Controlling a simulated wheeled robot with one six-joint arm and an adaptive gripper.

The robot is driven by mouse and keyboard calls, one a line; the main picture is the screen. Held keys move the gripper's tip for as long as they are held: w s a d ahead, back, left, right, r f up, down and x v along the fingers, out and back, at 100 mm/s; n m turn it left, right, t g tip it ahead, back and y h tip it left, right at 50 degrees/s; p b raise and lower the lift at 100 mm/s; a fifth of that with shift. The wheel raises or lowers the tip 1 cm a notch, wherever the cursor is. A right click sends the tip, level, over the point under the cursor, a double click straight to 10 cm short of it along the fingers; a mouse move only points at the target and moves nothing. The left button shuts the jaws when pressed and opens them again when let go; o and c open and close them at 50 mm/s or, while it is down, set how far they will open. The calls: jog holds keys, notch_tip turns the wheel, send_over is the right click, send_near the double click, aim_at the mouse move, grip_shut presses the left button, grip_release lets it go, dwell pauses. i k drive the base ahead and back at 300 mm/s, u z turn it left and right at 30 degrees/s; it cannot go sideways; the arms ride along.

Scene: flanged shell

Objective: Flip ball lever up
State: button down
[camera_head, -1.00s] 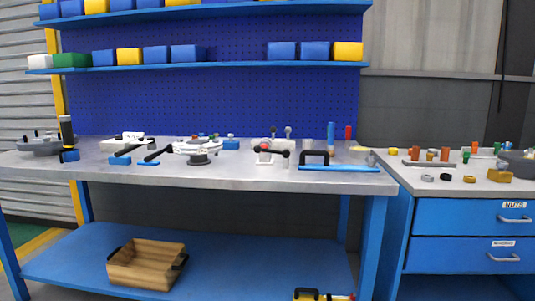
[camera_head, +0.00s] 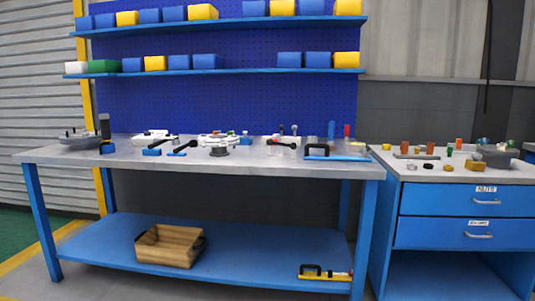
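My gripper is not in view. Two small upright grey pieces with rounded tops (camera_head: 294,130) stand toward the back of the workbench, right of its middle. They may be ball levers, but they are too small to tell. Black-handled levers on blue bases (camera_head: 185,147) lie left of the middle, tilted up to the right. A dark horizontal handle on a light base (camera_head: 281,143) sits in front of the upright pieces. I cannot tell for certain which one is the ball lever. A round flanged part (camera_head: 219,151) sits near the middle of the bench.
The workbench (camera_head: 90,158) has a grey top and blue legs. A black handle on a blue bar (camera_head: 318,151) is at its right. A wooden crate (camera_head: 169,246) sits on the lower shelf. A blue drawer cabinet (camera_head: 458,203) stands at right. Floor shows at lower left.

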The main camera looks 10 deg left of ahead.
aim_at(293, 146)
jog(key=u, duration=0.2)
jog(key=i, duration=1.2)
jog(key=z, duration=0.15)
